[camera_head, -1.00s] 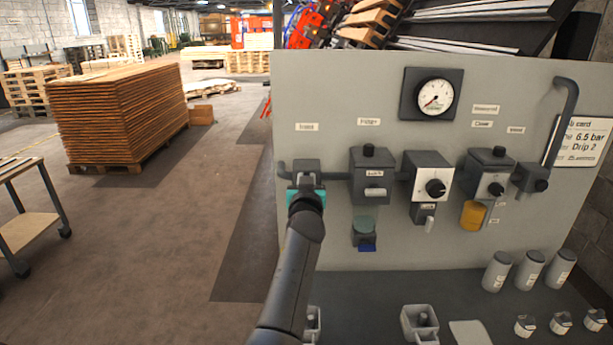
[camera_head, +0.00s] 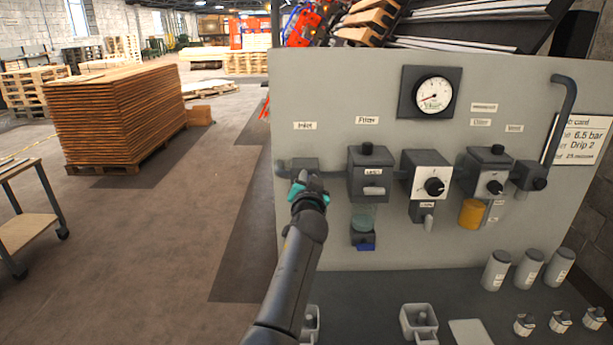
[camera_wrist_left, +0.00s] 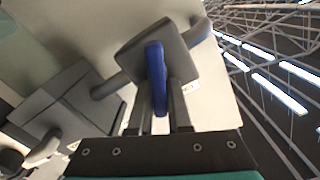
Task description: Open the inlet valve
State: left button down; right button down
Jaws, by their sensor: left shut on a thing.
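The inlet valve (camera_head: 298,165) is a grey block on the pipe at the left end of the panel, under the "Inlet" label (camera_head: 305,126). My left gripper (camera_head: 309,182) is at its front and hides its handle in the head view. In the left wrist view the blue handle (camera_wrist_left: 156,72) lies between the two fingers of my left gripper (camera_wrist_left: 158,112), which are shut on it. My right gripper is in neither view.
Right of the valve are the filter (camera_head: 369,180) with a clear bowl, a regulator knob (camera_head: 434,187) and a block with an orange bowl (camera_head: 472,214). A pressure gauge (camera_head: 434,92) sits above. Bottles (camera_head: 496,270) and small fittings stand on the bench below.

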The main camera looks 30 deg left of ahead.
pick_arm(q)
jog(key=m, duration=0.4)
jog(key=f+m, duration=0.1)
jog(key=m, duration=0.3)
jog(key=d+m+p, duration=0.1)
jog(key=m, duration=0.3)
jog(key=shift+w+f+m, duration=0.3)
jog(key=shift+f+m, duration=0.05)
jog(key=shift+m, duration=0.05)
dwell(0.3)
jog(key=c, duration=0.9)
grip_release()
jog(key=shift+o, duration=0.2)
jog(key=shift+s+f, duration=0.1)
jog(key=v, duration=1.5)
